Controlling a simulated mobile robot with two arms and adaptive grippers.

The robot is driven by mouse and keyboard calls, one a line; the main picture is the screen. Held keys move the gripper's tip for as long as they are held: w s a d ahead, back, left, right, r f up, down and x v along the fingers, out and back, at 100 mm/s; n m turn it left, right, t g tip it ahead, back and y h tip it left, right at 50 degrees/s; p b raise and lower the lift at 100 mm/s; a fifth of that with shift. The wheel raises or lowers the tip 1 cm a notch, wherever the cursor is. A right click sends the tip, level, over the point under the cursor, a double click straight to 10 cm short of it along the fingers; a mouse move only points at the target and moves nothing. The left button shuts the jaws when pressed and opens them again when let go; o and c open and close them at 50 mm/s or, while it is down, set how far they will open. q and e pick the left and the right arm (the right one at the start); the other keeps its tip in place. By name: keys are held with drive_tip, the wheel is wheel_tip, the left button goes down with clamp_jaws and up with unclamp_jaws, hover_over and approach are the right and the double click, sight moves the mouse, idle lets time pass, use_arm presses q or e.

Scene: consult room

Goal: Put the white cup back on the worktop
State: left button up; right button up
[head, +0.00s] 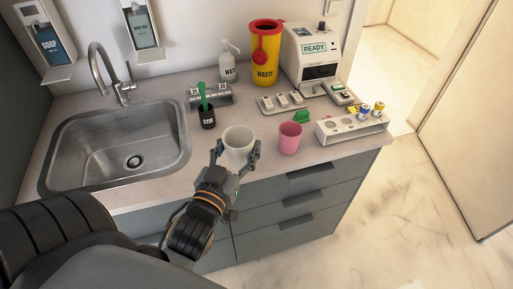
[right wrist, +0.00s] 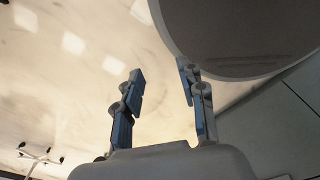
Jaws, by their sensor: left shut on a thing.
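The white cup (head: 239,141) is upright near the front edge of the worktop (head: 180,188) in the head view. My left gripper (head: 238,151) is shut on it, one finger on each side. The cup's base is partly hidden by the gripper, and I cannot tell whether it touches the worktop. My right gripper (right wrist: 162,76) shows only in the right wrist view. Its fingers are apart with nothing between them.
A pink cup (head: 289,138) stands just right of the white cup. A black pot (head: 207,118) stands behind it to the left. The sink (head: 75,166) is at left. A vial rack (head: 350,129), yellow waste bin (head: 265,62) and device (head: 309,55) are at right and back.

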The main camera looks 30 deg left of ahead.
sight(243, 132)
use_arm(q)
drive_tip(key=shift+s+a+r+y, duration=0.3)
drive_tip(key=shift+s+a+r, duration=0.2)
drive_tip(key=shift+a, duration=0.2)
drive_tip(key=shift+s+a, duration=0.2)
drive_tip(key=shift+a, duration=0.1)
drive_tip(key=shift+n+y, duration=0.3)
drive_tip(key=w+a+f+b, duration=0.1)
drive_tip(key=w+f+b, duration=0.2)
drive_tip(key=w, duration=0.1)
drive_tip(key=w+a+f+b, duration=0.1)
drive_tip(key=w+f+b, duration=0.2)
drive_tip(key=w+b, duration=0.1)
drive_tip(key=w+a+f+b, duration=0.1)
drive_tip(key=w+f+b, duration=0.2)
drive_tip(key=w+b, duration=0.1)
drive_tip(key=shift+w+f, duration=0.4)
drive_tip(key=shift+w, duration=0.25)
drive_tip(key=shift+f, duration=1.6)
use_arm(e)
wheel_tip(243, 132, down, 11)
drive_tip(key=shift+w+r, duration=0.2)
drive_tip(key=shift+w, duration=0.2)
use_arm(q)
drive_tip(key=o, duration=1.3)
drive_tip(key=shift+f, duration=0.15)
use_arm(e)
drive_tip(key=shift+a+f, duration=0.1)
